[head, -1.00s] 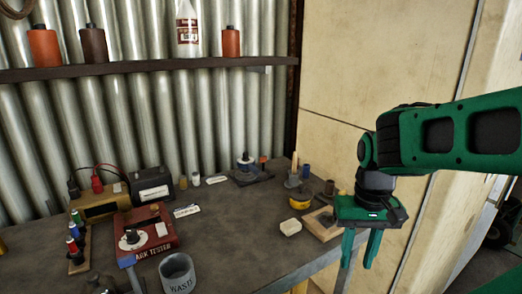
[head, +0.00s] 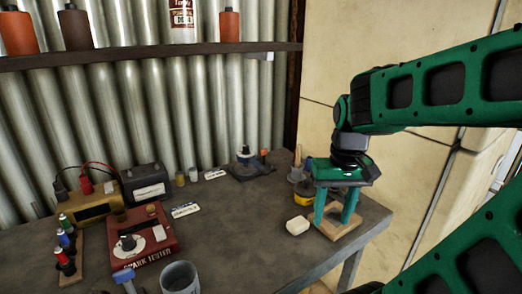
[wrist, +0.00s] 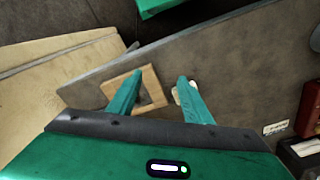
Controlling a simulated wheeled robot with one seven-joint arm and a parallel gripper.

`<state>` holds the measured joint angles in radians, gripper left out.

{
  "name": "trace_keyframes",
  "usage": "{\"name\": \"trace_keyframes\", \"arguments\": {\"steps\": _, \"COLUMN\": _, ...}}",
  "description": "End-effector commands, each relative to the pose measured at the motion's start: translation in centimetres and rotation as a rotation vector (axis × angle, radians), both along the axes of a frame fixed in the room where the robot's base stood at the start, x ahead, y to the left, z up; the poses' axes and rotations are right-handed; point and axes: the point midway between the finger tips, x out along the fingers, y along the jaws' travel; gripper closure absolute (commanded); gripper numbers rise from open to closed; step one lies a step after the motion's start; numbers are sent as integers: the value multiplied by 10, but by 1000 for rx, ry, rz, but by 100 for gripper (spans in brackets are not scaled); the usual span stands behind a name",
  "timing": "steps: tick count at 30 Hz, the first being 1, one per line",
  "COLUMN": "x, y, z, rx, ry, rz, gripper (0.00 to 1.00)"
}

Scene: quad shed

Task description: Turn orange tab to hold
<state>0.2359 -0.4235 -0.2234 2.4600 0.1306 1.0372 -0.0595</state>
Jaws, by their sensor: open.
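A small orange piece (head: 263,153), perhaps the tab, stands at the right of a dark-based device (head: 247,170) with a white and blue top, at the back of the bench. It is too small to make out its shape or any "hold" mark. My gripper (head: 334,218) is open and empty, pointing down over the bench's right end, to the right of and nearer than that device. In the wrist view, its two teal fingers (wrist: 159,82) are spread near a wooden frame (wrist: 151,88). The orange piece does not clearly show there.
A red spark tester (head: 150,240), a grey cup (head: 178,278) and a rack of coloured bottles (head: 68,245) stand at left. A white block (head: 298,226) lies left of my gripper; a yellow-and-dark round item is partly hidden behind it. The bench middle is fairly clear.

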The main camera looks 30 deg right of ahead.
Motion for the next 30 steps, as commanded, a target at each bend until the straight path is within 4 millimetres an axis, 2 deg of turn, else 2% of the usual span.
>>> {"name": "trace_keyframes", "arguments": {"steps": 1, "x": 26, "y": -9, "z": 10, "rx": -7, "ry": -19, "rz": 26, "gripper": 55}}
{"name": "trace_keyframes", "arguments": {"steps": 5, "x": 101, "y": -28, "z": 36, "rx": -26, "ry": -88, "rz": 118, "gripper": 55}}
{"name": "trace_keyframes", "arguments": {"steps": 9, "x": 185, "y": -45, "z": 60, "rx": -49, "ry": -166, "rz": 231, "gripper": 55}}
{"name": "trace_keyframes", "arguments": {"steps": 12, "x": 241, "y": -56, "z": 72, "rx": -66, "ry": -217, "rz": 311, "gripper": 55}}
{"name": "trace_keyframes", "arguments": {"steps": 16, "x": 302, "y": -65, "z": 82, "rx": -82, "ry": -273, "rz": 406, "gripper": 55}}
{"name": "trace_keyframes", "arguments": {"steps": 18, "x": 327, "y": -67, "z": 85, "rx": -90, "ry": -297, "rz": 447, "gripper": 55}}
{"name": "trace_keyframes", "arguments": {"steps": 21, "x": 352, "y": -70, "z": 88, "rx": -97, "ry": -321, "rz": 488, "gripper": 55}}
{"name": "trace_keyframes", "arguments": {"steps": 26, "x": 370, "y": -70, "z": 88, "rx": -102, "ry": -339, "rz": 519, "gripper": 55}}
{"name": "trace_keyframes", "arguments": {"steps": 30, "x": 376, "y": -69, "z": 77, "rx": -100, "ry": -340, "rz": 524, "gripper": 55}}
